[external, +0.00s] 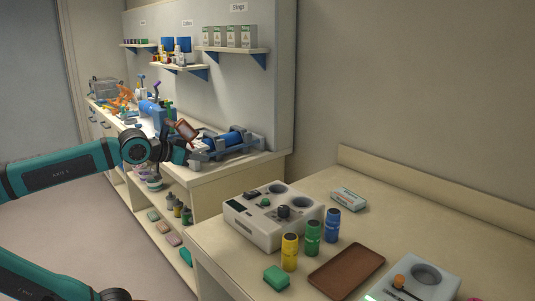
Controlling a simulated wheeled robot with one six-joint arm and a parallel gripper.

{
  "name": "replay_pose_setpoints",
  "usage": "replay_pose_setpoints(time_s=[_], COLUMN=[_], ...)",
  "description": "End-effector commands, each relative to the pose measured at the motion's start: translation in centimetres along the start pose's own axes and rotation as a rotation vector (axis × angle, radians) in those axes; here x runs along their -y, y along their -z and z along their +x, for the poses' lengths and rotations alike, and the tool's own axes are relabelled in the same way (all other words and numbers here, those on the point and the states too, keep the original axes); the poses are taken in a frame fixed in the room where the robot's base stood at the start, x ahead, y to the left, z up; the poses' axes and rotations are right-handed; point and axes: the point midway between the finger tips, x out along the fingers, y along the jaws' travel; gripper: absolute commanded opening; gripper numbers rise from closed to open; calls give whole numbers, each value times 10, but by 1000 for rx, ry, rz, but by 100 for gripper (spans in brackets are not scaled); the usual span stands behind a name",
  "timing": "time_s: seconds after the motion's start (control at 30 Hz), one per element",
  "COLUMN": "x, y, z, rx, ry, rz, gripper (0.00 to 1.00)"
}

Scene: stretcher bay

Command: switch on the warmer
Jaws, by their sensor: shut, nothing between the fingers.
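A white box-shaped device (250,228) stands on the near bench, with round wells, a dark knob (284,211) and a small green button (265,202) on top. A second pale device (430,292) sits at the lower right, with one round well, an orange knob (399,281) and a green glow at its front edge. I cannot tell for certain which one is the warmer. My gripper (188,154) is shut and empty, left of and above the white device and well apart from both devices. Its fingertips are small and dark against the cluttered far bench.
Yellow (290,252), green (313,238) and blue (332,225) bottles stand before the white device. A brown tray (347,272), green block (276,279) and small box (348,199) lie nearby. The far bench (235,170) is crowded; wall shelves (232,50) hang above it.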

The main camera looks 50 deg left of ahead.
Motion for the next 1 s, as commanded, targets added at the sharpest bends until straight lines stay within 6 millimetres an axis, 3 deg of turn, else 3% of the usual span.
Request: replay_pose_setpoints(time_s=[0.3, 0.53, 1.0], x=[-40, -64, -77], y=[19, 29, 34], z=[34, 48, 52], rx=[291, 459, 550], ry=[6, 52, 94], rz=[-8, -5, -3], gripper=[0, 0, 0])
